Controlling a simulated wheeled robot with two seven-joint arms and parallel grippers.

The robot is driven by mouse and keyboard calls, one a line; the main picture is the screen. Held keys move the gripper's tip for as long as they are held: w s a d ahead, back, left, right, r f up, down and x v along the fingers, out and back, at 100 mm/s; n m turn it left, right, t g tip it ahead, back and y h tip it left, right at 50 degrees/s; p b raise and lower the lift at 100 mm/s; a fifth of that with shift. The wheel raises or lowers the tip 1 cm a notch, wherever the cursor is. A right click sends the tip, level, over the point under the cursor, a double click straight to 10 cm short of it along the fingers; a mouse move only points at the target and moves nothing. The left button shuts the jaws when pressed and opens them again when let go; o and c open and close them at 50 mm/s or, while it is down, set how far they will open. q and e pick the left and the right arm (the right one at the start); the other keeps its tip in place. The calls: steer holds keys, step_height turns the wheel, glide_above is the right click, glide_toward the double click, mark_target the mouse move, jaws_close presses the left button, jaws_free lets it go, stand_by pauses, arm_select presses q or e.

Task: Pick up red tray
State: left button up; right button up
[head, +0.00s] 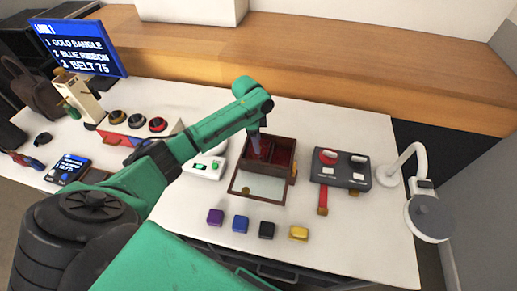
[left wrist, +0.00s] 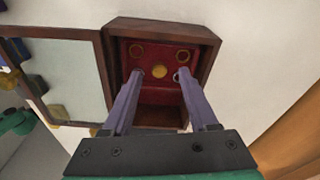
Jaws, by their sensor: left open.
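A dark wooden box (head: 293,172) stands open on the white table, its glass-paned lid (head: 262,187) folded out toward me. The red tray (head: 279,155) lies inside the box and also shows in the left wrist view (left wrist: 155,94), with a gold disc and two round ring-like pieces in it. My left gripper (head: 257,153) points down into the box opening, over the tray. In the left wrist view its two fingers (left wrist: 160,75) are apart, one toward each side of the tray, with nothing held. I cannot tell whether they touch the tray. My right gripper is not in view.
A dark control box (head: 341,170) and a white lamp (head: 430,215) stand right of the wooden box. Several coloured blocks (head: 240,224) lie in front. A white device (head: 207,165) is close on the left. A blue screen (head: 78,48) stands at back left.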

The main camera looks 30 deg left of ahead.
arm_select(q)
steer(key=shift+d+f, duration=0.1)
steer(key=shift+f, duration=0.85)
jaws_close()
steer(key=shift+r, duration=0.15)
